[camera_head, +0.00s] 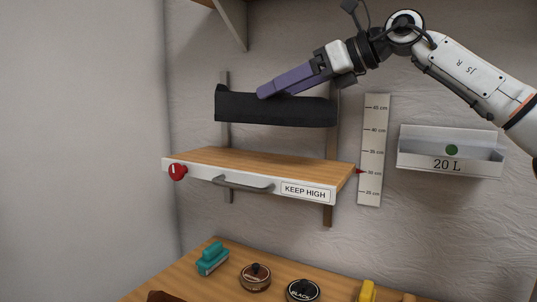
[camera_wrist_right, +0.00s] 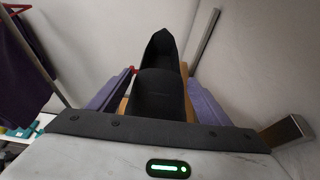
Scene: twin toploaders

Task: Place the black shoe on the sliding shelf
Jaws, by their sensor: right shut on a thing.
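The black shoe (camera_head: 275,109) is in my right gripper (camera_head: 263,95), which comes in from the upper right with purple fingers. The shoe is held above the sliding shelf (camera_head: 240,161), with a gap of wall visible between them in the head view. In the right wrist view the shoe (camera_wrist_right: 160,85) lies between the two purple fingers. The shelf has a wooden top and a white front edge with a grey handle (camera_head: 243,185), a red knob (camera_head: 177,171) and a "KEEP HIGH" label. The shelf top is bare. My left gripper is not in view.
A height scale (camera_head: 372,150) stands right of the shelf, with a red pointer near 30 cm. A white "20 L" bin (camera_head: 450,163) hangs further right. Below, a wooden bench holds a teal brush (camera_head: 212,259) and polish tins (camera_head: 255,277). A bracketed shelf (camera_head: 233,20) is above.

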